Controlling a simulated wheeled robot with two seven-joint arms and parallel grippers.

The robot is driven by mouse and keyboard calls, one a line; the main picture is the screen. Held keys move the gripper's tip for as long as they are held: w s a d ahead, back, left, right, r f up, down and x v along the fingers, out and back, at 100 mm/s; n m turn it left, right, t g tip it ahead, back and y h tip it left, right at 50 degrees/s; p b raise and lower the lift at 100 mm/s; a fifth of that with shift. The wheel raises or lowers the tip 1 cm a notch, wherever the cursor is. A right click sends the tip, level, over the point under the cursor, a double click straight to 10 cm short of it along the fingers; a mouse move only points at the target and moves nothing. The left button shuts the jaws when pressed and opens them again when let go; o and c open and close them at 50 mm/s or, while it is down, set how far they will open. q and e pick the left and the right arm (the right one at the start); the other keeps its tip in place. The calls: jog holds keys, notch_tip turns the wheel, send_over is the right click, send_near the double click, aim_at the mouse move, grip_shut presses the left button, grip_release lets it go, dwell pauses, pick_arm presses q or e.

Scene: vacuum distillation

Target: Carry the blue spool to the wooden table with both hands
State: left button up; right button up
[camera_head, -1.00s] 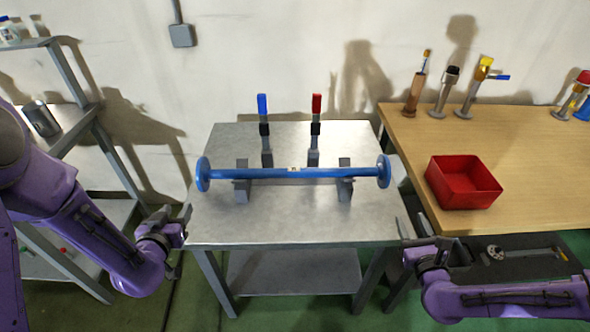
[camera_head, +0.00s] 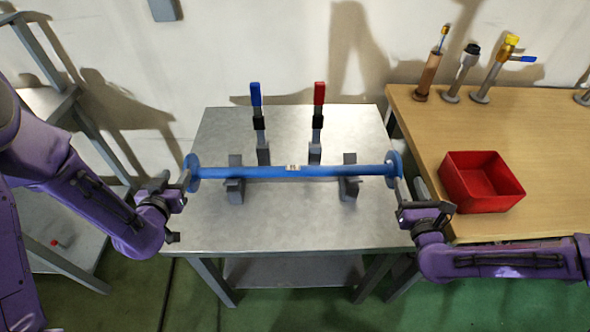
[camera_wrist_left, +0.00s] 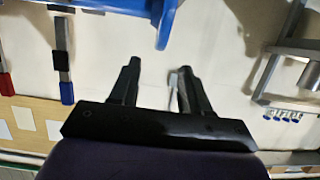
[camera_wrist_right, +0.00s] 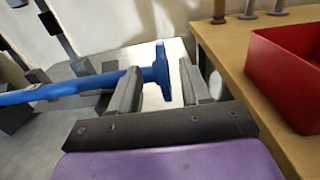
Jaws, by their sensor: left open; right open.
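The blue spool (camera_head: 260,172) lies level across two grey supports on the metal table, with a round flange at each end. My left gripper (camera_head: 182,182) is open just beside and in front of the left flange. In the left wrist view the blue flange (camera_wrist_left: 166,22) is beyond the open fingers (camera_wrist_left: 156,82), not between them. My right gripper (camera_head: 405,192) is open at the right flange. In the right wrist view the right flange (camera_wrist_right: 162,72) shows at the open fingers (camera_wrist_right: 160,85); contact cannot be told. The wooden table (camera_head: 420,130) stands to the right.
Clamps with a blue handle (camera_head: 256,95) and a red handle (camera_head: 319,95) stand behind the spool on the metal table (camera_head: 290,225). A red bin (camera_head: 482,195) sits on the wooden table's near left part. Several tools stand at its back. A grey shelf (camera_head: 45,100) is at the left.

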aim_at(398, 155)
pick_arm(q)
jog(key=x, duration=1)
jog(key=shift+w+f, duration=0.2)
jog(key=shift+w, duration=0.15)
pick_arm(e)
jog(key=w, duration=1)
jog(key=shift+w+a+f, duration=0.1)
jog(key=shift+w+a, duration=0.1)
jog(key=shift+w, duration=0.15)
pick_arm(q)
jog(key=shift+c, duration=0.3)
pick_arm(e)
jog(key=shift+c, duration=0.3)
pick_arm(q)
grip_shut()
pick_arm(e)
grip_shut()
pick_arm(q)
jog(key=shift+r, duration=0.3)
pick_arm(e)
jog(key=shift+r, duration=0.35)
